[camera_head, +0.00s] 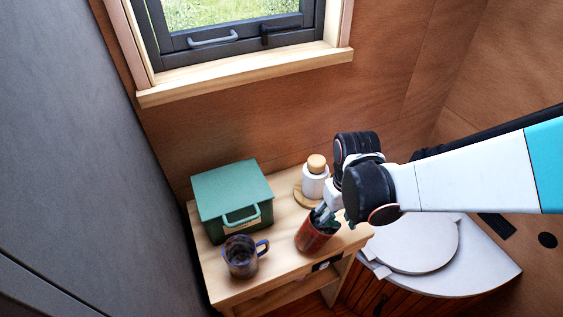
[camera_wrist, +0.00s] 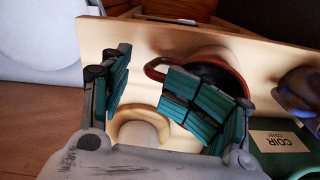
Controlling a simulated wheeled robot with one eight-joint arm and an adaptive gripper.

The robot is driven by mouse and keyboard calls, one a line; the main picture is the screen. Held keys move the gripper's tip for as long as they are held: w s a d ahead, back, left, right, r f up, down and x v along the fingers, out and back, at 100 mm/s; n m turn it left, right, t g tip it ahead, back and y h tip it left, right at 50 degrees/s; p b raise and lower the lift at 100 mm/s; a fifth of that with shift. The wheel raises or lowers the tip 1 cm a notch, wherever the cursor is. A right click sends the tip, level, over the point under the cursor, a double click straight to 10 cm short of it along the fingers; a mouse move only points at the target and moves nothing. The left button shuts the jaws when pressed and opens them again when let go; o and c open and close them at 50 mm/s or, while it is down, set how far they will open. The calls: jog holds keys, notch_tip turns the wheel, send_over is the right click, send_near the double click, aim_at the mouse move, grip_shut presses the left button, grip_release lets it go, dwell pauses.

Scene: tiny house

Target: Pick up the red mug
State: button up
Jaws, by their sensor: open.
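The red mug (camera_head: 310,238) stands on the small wooden table, near its right front edge. My gripper (camera_head: 325,214) is right above it, pointing down. In the wrist view my gripper (camera_wrist: 160,98) is open, with teal pads on both fingers. There the mug's red rim (camera_wrist: 225,58) curves behind the right finger, which lies over or inside the dark opening; I cannot tell which. The mug's handle (camera_wrist: 155,69) shows in the gap between the fingers. The left finger is outside the mug. The right finger hides part of the mug. I cannot tell whether anything touches.
A dark bluish mug (camera_head: 241,258) stands left of the red mug. Behind it is a green box (camera_head: 222,196) labelled COIR in the wrist view. A white jar (camera_head: 315,182) with a wooden lid stands behind the red mug. A white round lid (camera_head: 415,244) lies to the right.

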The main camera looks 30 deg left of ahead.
aim_at(326, 229)
jog(key=f, duration=0.1)
jog(key=s+a+f+b, duration=0.2)
jog(key=f, duration=0.1)
jog(key=shift+s+f, duration=0.1)
jog(key=shift+s, duration=0.15)
jog(key=shift+w, duration=0.1)
jog(key=shift+w, duration=0.1)
jog(key=shift+c, duration=0.5)
jog(key=shift+w, duration=0.25)
grip_shut()
